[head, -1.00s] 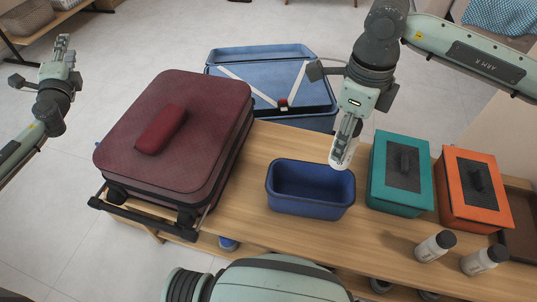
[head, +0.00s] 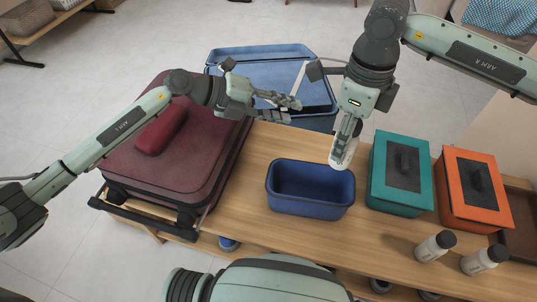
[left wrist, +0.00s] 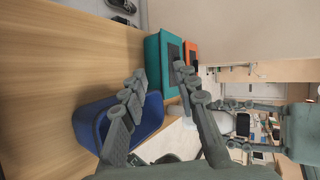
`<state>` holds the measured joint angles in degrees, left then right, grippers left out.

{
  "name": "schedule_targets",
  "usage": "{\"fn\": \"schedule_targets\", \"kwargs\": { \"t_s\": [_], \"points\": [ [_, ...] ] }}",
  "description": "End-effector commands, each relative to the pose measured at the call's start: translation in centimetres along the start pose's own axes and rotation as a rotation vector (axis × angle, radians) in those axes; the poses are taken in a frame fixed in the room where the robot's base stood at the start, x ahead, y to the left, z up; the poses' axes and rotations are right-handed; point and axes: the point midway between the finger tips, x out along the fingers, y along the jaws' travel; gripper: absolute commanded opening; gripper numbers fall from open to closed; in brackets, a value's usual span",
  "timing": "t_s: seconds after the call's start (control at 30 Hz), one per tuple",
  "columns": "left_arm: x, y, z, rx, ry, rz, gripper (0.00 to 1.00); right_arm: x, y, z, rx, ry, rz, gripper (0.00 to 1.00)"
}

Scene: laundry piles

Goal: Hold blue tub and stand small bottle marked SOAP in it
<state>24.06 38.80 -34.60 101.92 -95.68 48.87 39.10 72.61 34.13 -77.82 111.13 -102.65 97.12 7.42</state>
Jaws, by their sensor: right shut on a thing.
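The blue tub (head: 311,204) stands empty on the wooden bench and also shows in the left wrist view (left wrist: 152,118). My right gripper (head: 346,143) points down, shut on a small white bottle (head: 342,157), above the tub's back right corner. The bottle's marking cannot be read. My left gripper (head: 292,109) is open and empty, above the bench's back edge, behind the tub and apart from it. Its spread fingers also show in the left wrist view (left wrist: 155,82).
A teal box (head: 389,197) and an orange box (head: 462,215) stand right of the tub. A maroon suitcase (head: 208,140) lies at left under my left arm. An open blue suitcase (head: 262,55) is behind.

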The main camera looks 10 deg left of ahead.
Motion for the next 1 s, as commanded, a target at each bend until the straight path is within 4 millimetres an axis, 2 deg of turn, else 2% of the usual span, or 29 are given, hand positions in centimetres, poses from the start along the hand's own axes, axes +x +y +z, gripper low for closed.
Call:
{"fn": "schedule_targets", "kwargs": {
  "t_s": [0.03, 0.1, 0.2, 0.27, 0.4, 0.6, 0.77, 1.0],
  "points": [
    [1.3, -0.2, -2.5, 0.043, 0.092, 0.085, 0.30, 0.0, 0.0, 0.0, 0.000, 0.000, 0.000, 0.06],
    [2.2, 0.9, -5.6, 0.089, 0.196, 0.237, 0.30, 0.0, 0.0, 0.0, 0.000, 0.000, 0.000, 0.06],
    [2.1, 2.7, -8.3, 0.151, 0.287, 0.463, 0.30, 0.0, 0.0, 0.0, 0.000, 0.000, 0.000, 0.06],
    [1.5, 3.7, -9.1, 0.184, 0.313, 0.592, 0.30, 0.0, 0.0, 0.0, 0.000, 0.000, 0.000, 0.06],
    [-0.5, 5.3, -9.5, 0.239, 0.311, 0.836, 0.30, 0.0, 0.0, 0.0, 0.000, 0.000, 0.000, 0.06],
    [-2.2, 6.1, -9.1, 0.268, 0.280, 0.997, 0.30, 0.0, 0.0, 0.0, 0.000, 0.000, 0.000, 0.06],
    [-1.7, 7.5, -9.3, 0.266, 0.279, 1.014, 0.30, 0.0, 0.0, 0.0, 0.000, 0.000, 0.000, 0.06],
    [0.6, 11.3, -9.8, 0.265, 0.281, 1.010, 0.30, 0.0, 0.0, 0.0, 0.000, 0.000, 0.000, 0.06]
  ]
}}
